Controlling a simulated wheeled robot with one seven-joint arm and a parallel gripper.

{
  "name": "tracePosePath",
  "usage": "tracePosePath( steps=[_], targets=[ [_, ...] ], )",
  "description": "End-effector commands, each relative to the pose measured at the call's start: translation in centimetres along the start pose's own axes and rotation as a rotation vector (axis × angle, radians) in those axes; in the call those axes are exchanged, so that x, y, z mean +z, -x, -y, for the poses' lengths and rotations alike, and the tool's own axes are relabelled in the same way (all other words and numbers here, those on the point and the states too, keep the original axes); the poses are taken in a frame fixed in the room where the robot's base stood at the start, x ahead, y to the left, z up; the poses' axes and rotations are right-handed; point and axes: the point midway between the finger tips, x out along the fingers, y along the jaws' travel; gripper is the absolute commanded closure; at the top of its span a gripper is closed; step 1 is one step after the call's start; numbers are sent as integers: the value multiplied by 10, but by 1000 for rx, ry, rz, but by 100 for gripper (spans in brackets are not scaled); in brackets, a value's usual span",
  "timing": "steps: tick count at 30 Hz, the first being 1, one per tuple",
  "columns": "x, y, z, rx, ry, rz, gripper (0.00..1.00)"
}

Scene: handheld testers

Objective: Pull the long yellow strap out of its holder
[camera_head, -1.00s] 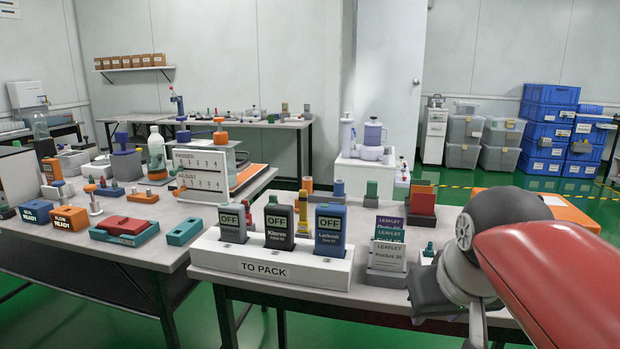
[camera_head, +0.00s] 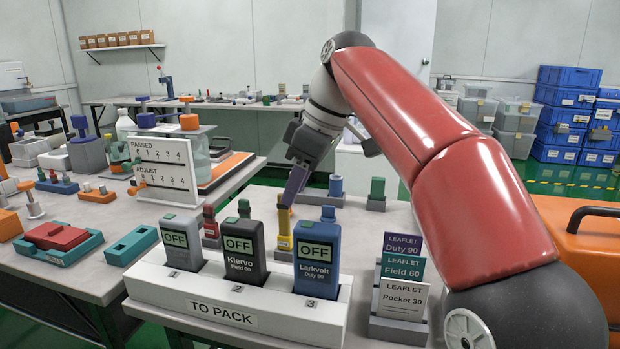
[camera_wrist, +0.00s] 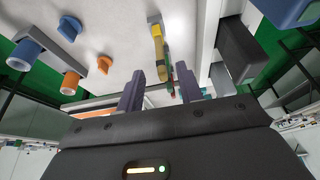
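The long yellow strap (camera_head: 285,226) stands upright behind the dark and blue testers, its foot in a small grey holder (camera_head: 283,253). It also shows in the wrist view (camera_wrist: 158,46), roughly in line with the gap between my fingers. My gripper (camera_head: 289,200) points down at the strap's upper end. In the wrist view its two purple-grey fingers (camera_wrist: 159,76) are apart, with nothing clearly held between them. I cannot tell whether a finger touches the strap. Shorter red (camera_head: 210,222) and green (camera_head: 244,208) pieces stand to the strap's left.
The white TO PACK rack (camera_head: 215,318) with three testers stands in front of the strap. A leaflet stand (camera_head: 398,328) and an orange case (camera_head: 580,245) are to the right. Blue (camera_head: 335,186) and green (camera_head: 377,188) blocks stand behind. A white PASSED board (camera_head: 165,165) is at left.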

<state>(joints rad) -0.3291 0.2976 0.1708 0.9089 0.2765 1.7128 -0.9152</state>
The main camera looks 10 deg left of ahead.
Motion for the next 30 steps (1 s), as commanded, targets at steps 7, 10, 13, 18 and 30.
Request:
tracePosePath(
  steps=[7,10,13,18,30],
  targets=[
    [-1,-27,2,-10,22,-1,64],
    [-1,-44,2,-10,21,-1,64],
    [-1,-58,2,-9,20,-1,64],
    [-2,-74,2,-8,19,-2,64],
    [-2,-78,1,-6,18,-3,68]
  ],
)
